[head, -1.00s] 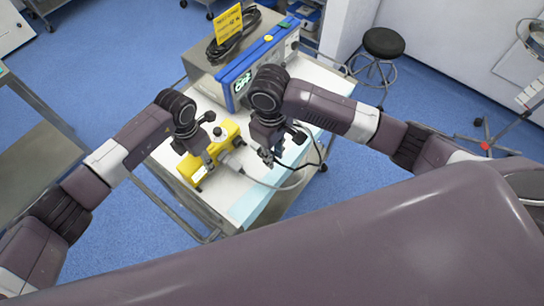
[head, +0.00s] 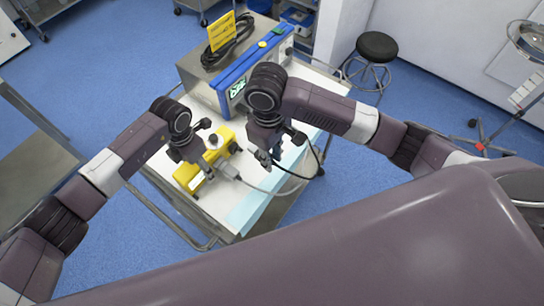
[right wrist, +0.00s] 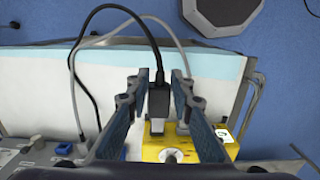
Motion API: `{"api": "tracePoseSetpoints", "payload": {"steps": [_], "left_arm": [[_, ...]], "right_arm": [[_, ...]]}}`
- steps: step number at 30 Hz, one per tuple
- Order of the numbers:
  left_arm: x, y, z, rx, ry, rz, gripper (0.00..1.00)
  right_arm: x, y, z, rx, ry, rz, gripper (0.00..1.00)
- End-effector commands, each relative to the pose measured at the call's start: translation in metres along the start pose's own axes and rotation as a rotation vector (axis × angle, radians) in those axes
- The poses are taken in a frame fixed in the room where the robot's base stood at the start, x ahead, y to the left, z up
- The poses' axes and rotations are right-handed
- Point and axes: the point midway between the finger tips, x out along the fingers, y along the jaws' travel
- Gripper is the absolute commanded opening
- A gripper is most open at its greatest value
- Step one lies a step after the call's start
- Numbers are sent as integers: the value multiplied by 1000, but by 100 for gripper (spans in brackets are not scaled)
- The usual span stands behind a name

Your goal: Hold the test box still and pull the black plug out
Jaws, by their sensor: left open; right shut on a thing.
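The yellow test box (head: 186,175) lies on the white-topped trolley, with a dark knob on its top. It also shows in the right wrist view (right wrist: 172,155), partly behind my fingers. My left gripper (head: 204,174) is open at the box's near side, partly hiding it; contact is unclear. My right gripper (head: 266,160) is right of the box, with a gap between them in the head view. It is shut on the black plug (right wrist: 158,100), whose black cable leads away behind it. A grey connector (head: 229,170) with a grey cable sits at the box's right side.
A blue-framed monitor (head: 238,90) stands at the trolley's back, close behind my right gripper. A light-blue strip (head: 250,205) edges the trolley's right side. A black stool (head: 377,46) stands beyond.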

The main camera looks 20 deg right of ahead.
Motion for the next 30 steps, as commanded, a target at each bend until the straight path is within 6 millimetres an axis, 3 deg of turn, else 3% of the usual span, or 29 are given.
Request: {"api": "tracePoseSetpoints", "payload": {"steps": [7, 21, 30], "left_arm": [[-15, 1, 1, -1, -3, 1, 60], [-105, 1, 0, 0, -1, 1, 60], [-120, 0, 0, 0, 1, 0, 60]], "right_arm": [[0, 0, 0, 0, 0, 0, 0], [0, 0, 0, 0, 0, 0, 0], [0, 0, 0, 0, 0, 0, 0]]}}
